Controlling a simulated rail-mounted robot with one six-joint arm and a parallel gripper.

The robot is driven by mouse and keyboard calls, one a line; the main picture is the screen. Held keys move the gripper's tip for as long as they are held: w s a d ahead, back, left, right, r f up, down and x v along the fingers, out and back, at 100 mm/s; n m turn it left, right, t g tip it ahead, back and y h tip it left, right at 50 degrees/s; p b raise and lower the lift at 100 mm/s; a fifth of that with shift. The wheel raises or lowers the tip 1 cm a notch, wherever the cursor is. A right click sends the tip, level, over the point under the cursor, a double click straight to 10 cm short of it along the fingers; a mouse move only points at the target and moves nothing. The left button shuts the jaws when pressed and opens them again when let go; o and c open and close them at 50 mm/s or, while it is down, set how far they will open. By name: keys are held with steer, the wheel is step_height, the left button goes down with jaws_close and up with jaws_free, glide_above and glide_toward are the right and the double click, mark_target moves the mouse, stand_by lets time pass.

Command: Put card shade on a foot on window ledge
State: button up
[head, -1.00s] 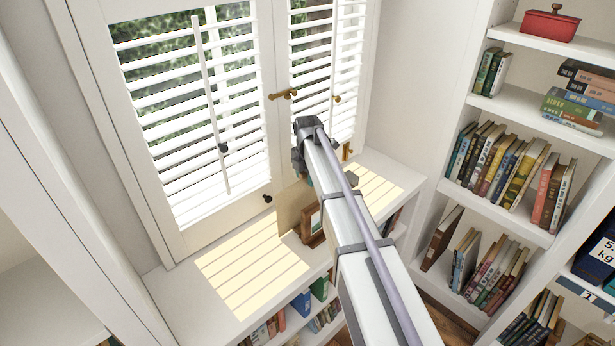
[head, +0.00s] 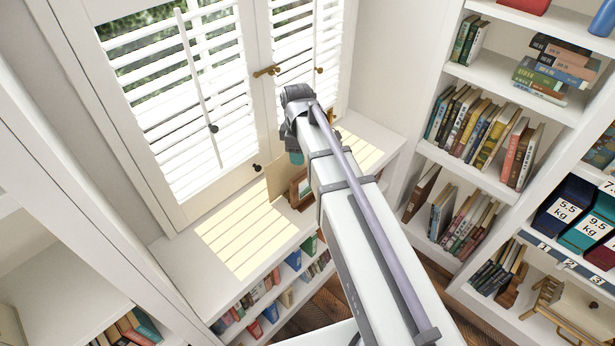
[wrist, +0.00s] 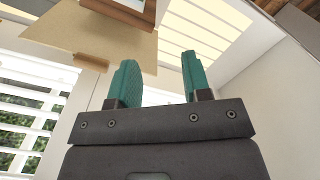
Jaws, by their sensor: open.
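The card shade (head: 281,182) is a tan upright sheet on the window ledge (head: 185,262), near the window and behind a small brown picture frame (head: 302,188). In the wrist view the card (wrist: 88,32) spreads across the upper left, with a small wooden foot (wrist: 90,62) at its edge. The picture frame (wrist: 128,12) shows at the top of that view. My gripper (wrist: 160,72) is open, its two teal fingers apart with nothing between them. In the head view my gripper (head: 296,158) is beside the card, partly hidden by my arm; contact cannot be told.
White shutters (head: 180,100) with brass handles (head: 266,71) rise behind the ledge. A bookcase (head: 510,95) stands at the right, with labelled weights (head: 562,208). Books (head: 270,282) fill shelves below the ledge. The sunlit left part of the ledge is clear.

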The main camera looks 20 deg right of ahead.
steer(key=s+a+m, duration=0.1)
steer(key=s+m, duration=1.1)
steer(key=s, duration=0.3)
steer(key=shift+s+a, duration=0.3)
steer(key=shift+s, duration=0.05)
steer(key=shift+o, duration=0.3)
steer(key=shift+m, duration=0.3)
steer(key=o, duration=0.9)
steer(key=shift+w, duration=0.1)
